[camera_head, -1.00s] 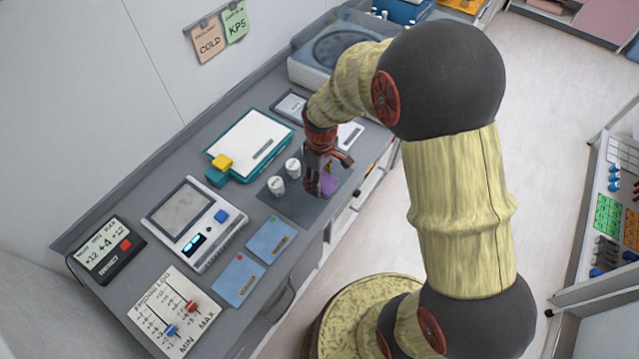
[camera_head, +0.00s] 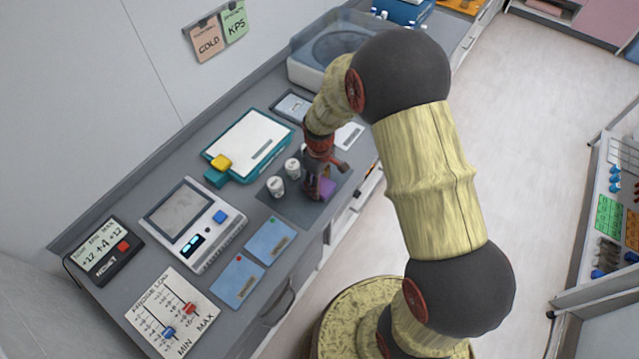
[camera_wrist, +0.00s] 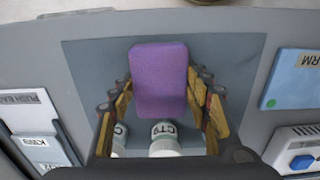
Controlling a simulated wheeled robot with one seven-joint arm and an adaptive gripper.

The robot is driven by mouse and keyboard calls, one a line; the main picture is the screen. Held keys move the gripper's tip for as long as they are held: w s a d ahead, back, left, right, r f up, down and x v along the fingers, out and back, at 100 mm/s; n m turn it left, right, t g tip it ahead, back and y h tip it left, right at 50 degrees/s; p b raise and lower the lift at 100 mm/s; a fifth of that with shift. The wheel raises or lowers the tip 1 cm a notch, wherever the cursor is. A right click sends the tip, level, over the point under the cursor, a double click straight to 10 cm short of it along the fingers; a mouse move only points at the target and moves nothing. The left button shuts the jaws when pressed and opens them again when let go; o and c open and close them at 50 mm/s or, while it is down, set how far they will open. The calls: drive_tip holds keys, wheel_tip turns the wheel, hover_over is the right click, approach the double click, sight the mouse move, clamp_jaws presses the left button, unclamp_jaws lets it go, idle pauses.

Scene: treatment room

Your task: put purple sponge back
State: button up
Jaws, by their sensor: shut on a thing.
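The purple sponge (camera_wrist: 158,80) is between the fingers of my gripper (camera_wrist: 160,100) in the wrist view, and the fingers are shut on its two sides. In the head view the sponge (camera_head: 327,187) shows at the gripper (camera_head: 318,190), partly hidden by it. It is over the dark grey mat (camera_wrist: 235,55) on the counter. I cannot tell whether the sponge touches the mat. Two white-capped vials stand on the mat beside the gripper, one nearer (camera_head: 276,186) and one farther (camera_head: 292,168).
Blue cards (camera_head: 270,241) lie in front of the mat. A white device with a screen (camera_head: 195,222) and a teal-edged box with a yellow block (camera_head: 250,143) stand to the left. A clear-lidded machine (camera_head: 335,50) is behind. The counter's front edge is close to the mat.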

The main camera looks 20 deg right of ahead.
drive_tip(key=o, duration=1.2)
drive_tip(key=shift+f, duration=0.1)
wheel_tip(320, 180, up, 12)
drive_tip(key=p, duration=0.2)
wheel_tip(320, 180, up, 10)
drive_tip(key=m+t, duration=0.1)
drive_tip(key=m, duration=0.1)
hover_over(323, 192)
drive_tip(key=s+r+m+t, duration=0.1)
drive_tip(key=s+r, duration=0.3)
drive_tip(key=s, duration=0.2)
drive_tip(key=s+r+m+t, duration=0.2)
drive_tip(key=s+r, duration=0.3)
drive_tip(key=s, duration=0.1)
drive_tip(key=s+r+m+t, duration=0.1)
drive_tip(key=s+r+m, duration=0.1)
drive_tip(key=s+r, duration=0.3)
drive_tip(key=shift+s+r+t, duration=0.1)
drive_tip(key=shift+s+t, duration=0.2)
drive_tip(key=shift+s, duration=0.65)
